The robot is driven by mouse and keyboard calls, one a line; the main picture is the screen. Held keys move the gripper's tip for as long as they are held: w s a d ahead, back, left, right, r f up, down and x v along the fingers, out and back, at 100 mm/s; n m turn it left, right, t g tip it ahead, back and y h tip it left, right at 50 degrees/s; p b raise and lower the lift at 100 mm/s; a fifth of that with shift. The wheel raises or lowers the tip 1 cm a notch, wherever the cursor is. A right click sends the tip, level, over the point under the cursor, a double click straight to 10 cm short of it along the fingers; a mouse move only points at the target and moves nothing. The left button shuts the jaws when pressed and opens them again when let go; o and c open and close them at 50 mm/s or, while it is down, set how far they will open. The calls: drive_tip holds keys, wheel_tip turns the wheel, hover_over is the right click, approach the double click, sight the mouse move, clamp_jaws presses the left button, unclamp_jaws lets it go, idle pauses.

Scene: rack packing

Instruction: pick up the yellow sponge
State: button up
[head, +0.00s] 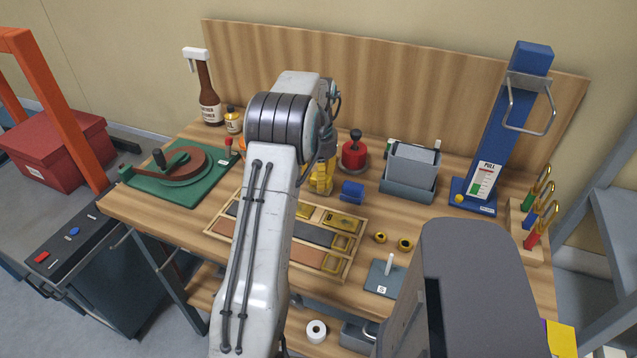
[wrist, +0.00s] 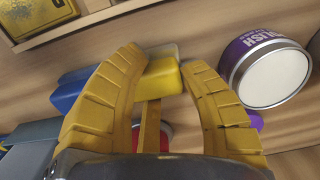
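In the wrist view the yellow sponge (wrist: 163,80), a yellow block with a pale edge, lies between and beyond the two fingertips of my gripper (wrist: 165,66). The left finger overlaps its left end, and the right fingertip is close beside its right end. I cannot tell whether either finger touches it. The fingers are spread apart. In the head view my yellow gripper (head: 322,178) points down at the tabletop behind the shallow wooden tray. There I cannot tell the sponge from the yellow fingers.
A blue object (wrist: 72,90) lies just left of the sponge. A purple polish tin (wrist: 240,60) lies close to the right finger. The wooden tray (head: 352,262) lies in front.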

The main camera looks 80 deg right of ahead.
drive_tip(key=c, duration=0.4)
drive_tip(key=shift+r, duration=0.1)
drive_tip(key=shift+r, duration=0.55)
drive_tip(key=r, duration=0.3)
drive_tip(key=shift+s+a+r, duration=0.1)
drive_tip(key=shift+s+a, duration=0.05)
drive_tip(key=shift+s, duration=0.2)
drive_tip(key=s+a+r, duration=0.2)
drive_tip(key=s, duration=0.1)
drive_tip(key=s+a+r, duration=0.1)
drive_tip(key=s+r, duration=0.1)
drive_tip(key=s, duration=0.1)
drive_tip(key=s+a+r, duration=0.2)
drive_tip(key=s, duration=0.1)
drive_tip(key=shift+s+a+r+b, duration=0.2)
drive_tip(key=shift+a+r+b, duration=0.1)
drive_tip(key=shift+b, duration=0.1)
drive_tip(key=shift+c, duration=0.2)
